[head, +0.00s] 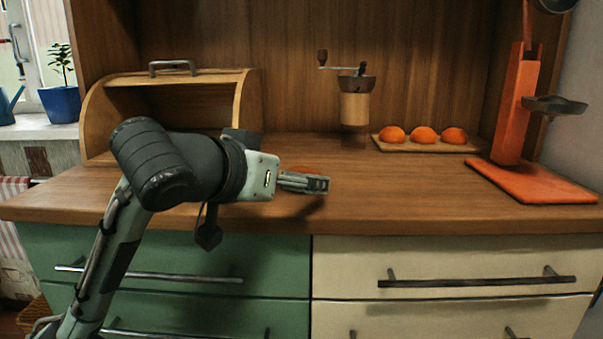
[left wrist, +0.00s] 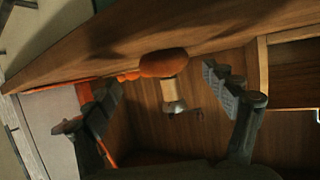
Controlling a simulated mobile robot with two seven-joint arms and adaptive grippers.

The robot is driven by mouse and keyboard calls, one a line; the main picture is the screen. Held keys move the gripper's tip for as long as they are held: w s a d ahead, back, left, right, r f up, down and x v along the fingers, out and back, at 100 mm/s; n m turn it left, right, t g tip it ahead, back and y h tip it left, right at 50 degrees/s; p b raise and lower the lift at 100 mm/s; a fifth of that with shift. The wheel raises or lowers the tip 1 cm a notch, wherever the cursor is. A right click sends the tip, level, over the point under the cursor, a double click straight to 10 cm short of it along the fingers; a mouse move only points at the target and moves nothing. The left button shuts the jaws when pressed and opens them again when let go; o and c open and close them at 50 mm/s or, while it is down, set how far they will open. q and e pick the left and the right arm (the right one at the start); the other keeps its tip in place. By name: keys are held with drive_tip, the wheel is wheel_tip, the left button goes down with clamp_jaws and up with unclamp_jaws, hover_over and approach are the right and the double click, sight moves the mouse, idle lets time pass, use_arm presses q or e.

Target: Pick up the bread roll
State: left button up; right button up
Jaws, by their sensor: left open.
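The bread roll (left wrist: 164,63) is a brown-orange oval on the wooden counter, seen between and beyond my fingers in the left wrist view. In the head view only a thin top part of the roll (head: 308,168) shows behind my gripper. My left gripper (head: 318,184) is open and empty, low over the counter on the near side of the roll. In the left wrist view its two fingers (left wrist: 162,86) are spread wide, with no visible contact with the roll. My right gripper is in neither view.
A bread box (head: 252,105) stands open at the back left. A grinder (head: 355,108) stands at the back. Three orange round items (head: 424,135) rest on a small board at the right. An orange board (head: 535,186) lies at the far right. Counter right of the gripper is clear.

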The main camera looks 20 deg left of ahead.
sight(300, 169)
use_arm(q)
drive_tip(key=shift+w+p, duration=0.25)
drive_tip(key=shift+p, duration=0.25)
drive_tip(key=x, duration=0.1)
drive_tip(key=b+x, duration=0.1)
drive_tip(key=x, duration=0.1)
drive_tip(key=shift+w+a+f, duration=0.1)
drive_tip(key=shift+a, duration=0.1)
drive_tip(key=shift+w, duration=0.3)
drive_tip(key=c, duration=1.2)
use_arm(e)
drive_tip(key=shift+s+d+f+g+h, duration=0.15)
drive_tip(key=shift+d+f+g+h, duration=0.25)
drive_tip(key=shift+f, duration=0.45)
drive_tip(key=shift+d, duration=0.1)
